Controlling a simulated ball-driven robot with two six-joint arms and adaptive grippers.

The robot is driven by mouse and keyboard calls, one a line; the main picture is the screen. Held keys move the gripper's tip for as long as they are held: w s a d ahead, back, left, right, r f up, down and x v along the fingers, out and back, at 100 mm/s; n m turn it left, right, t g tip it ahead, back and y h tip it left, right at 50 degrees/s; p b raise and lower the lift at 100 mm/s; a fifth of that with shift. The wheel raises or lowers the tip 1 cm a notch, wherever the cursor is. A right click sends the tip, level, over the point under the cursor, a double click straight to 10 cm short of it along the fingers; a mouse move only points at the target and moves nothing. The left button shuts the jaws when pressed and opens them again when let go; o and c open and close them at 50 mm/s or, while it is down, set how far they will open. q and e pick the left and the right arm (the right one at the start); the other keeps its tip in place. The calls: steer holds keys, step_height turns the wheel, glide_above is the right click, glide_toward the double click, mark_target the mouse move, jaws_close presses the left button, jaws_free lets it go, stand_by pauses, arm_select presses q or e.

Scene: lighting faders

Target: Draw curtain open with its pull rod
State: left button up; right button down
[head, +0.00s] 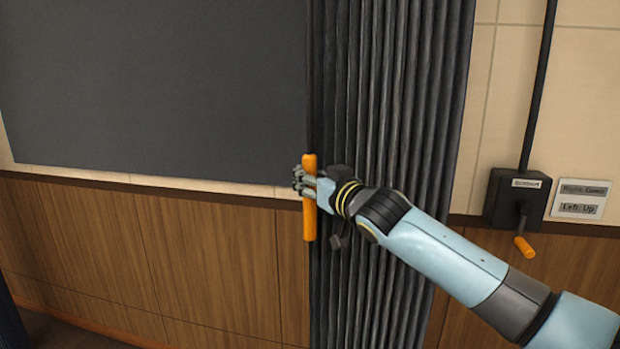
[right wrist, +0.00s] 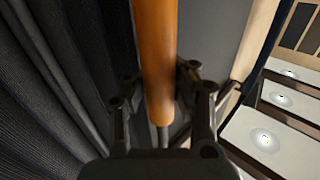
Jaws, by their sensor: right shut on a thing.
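The dark grey pleated curtain (head: 385,90) hangs in the head view, gathered in folds right of the dark panel. It also fills the left of the right wrist view (right wrist: 40,90). The orange pull rod (head: 309,222) stands upright at the curtain's left edge. My right gripper (head: 306,184) is shut on the rod near its middle. In the right wrist view the orange rod (right wrist: 156,60) runs between the two fingers of the gripper (right wrist: 158,98). My left gripper is not in view.
A large dark panel (head: 150,90) covers the wall left of the curtain, above wood panelling (head: 150,255). To the right, a black crank box (head: 505,198) with an orange handle (head: 524,247) is on the wall, beside a label plate (head: 580,200).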

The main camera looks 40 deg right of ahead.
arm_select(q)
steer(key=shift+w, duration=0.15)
arm_select(e)
steer(key=shift+s+f, duration=0.1)
steer(key=shift+f, duration=0.3)
steer(key=c, duration=1.6)
jaws_free()
steer(key=shift+a, duration=0.1)
steer(key=o, duration=0.6)
steer(key=shift+a+r, duration=0.25)
steer(key=shift+r, duration=0.05)
steer(key=shift+c, duration=0.2)
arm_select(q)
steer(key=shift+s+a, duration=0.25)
arm_select(e)
steer(key=shift+d, duration=0.1)
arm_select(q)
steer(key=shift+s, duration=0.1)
arm_select(e)
steer(key=shift+s, duration=0.1)
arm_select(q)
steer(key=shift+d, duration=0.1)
arm_select(e)
steer(key=s, duration=1.1)
steer(key=shift+s+a, duration=0.4)
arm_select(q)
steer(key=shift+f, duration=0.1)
